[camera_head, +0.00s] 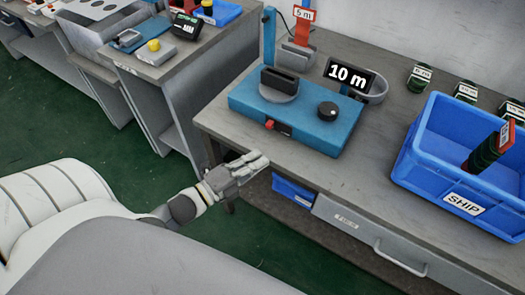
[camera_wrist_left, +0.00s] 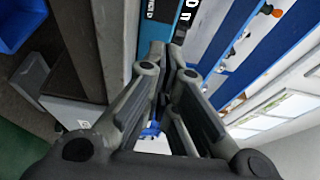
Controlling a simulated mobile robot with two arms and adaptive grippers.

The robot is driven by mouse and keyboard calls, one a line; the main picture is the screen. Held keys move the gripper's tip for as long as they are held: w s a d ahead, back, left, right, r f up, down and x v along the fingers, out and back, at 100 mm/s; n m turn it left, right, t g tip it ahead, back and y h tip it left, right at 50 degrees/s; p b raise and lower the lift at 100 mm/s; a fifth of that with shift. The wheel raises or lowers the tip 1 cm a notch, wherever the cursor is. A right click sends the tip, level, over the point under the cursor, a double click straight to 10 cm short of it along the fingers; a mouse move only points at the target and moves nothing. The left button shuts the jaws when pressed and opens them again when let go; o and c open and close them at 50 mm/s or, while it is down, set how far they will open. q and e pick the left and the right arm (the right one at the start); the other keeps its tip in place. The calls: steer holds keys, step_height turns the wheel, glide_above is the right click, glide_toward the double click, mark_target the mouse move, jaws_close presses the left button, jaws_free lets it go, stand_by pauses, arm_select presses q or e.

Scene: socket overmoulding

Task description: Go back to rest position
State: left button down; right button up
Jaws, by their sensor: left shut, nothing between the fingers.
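My left gripper (camera_head: 250,163) is at the front left edge of the grey workbench (camera_head: 235,118), with nothing held. In the left wrist view its two fingers (camera_wrist_left: 167,55) are closed together. The fingertips are near the bench edge, in front of the blue machine (camera_head: 300,118); I cannot tell whether they touch the bench. My right gripper is in neither view.
A blue SHIP crate (camera_head: 405,170) with a dark green coil stack (camera_head: 490,150) stands at the right. A "10 m" display (camera_head: 349,77) and several green coils (camera_head: 419,78) are behind. Another bench (camera_head: 158,70) stands left. Green floor (camera_head: 80,130) is open between.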

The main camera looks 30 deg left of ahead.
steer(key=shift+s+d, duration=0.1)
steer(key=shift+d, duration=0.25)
arm_select(q)
steer(key=s+a+f+n+g+y, duration=0.2)
steer(key=s+f+n, duration=0.15)
steer(key=f, duration=0.65)
steer(key=s+a+f+n+g+y, duration=0.1)
steer(key=s+f+n+g+y, duration=0.2)
steer(key=f, duration=0.6)
steer(key=s+a+f+n+g+y, duration=0.15)
steer(key=f+n, duration=0.35)
steer(key=f, duration=0.5)
steer(key=s+d+f+n+g, duration=0.1)
steer(key=s+f+n+g, duration=0.1)
steer(key=s+f, duration=0.3)
steer(key=s+d+f+n+g+p, duration=0.1)
steer(key=s+f, duration=0.5)
steer(key=s, duration=0.6)
steer(key=s+d+f+n+g, duration=0.3)
steer(key=s+f+n+g, duration=0.2)
steer(key=s, duration=0.3)
steer(key=shift+s+f+g, duration=0.35)
steer(key=shift+f+g, duration=0.15)
steer(key=shift+g, duration=0.15)
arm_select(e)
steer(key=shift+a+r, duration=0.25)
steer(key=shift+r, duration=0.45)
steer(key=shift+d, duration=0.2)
arm_select(q)
steer(key=shift+d, duration=0.1)
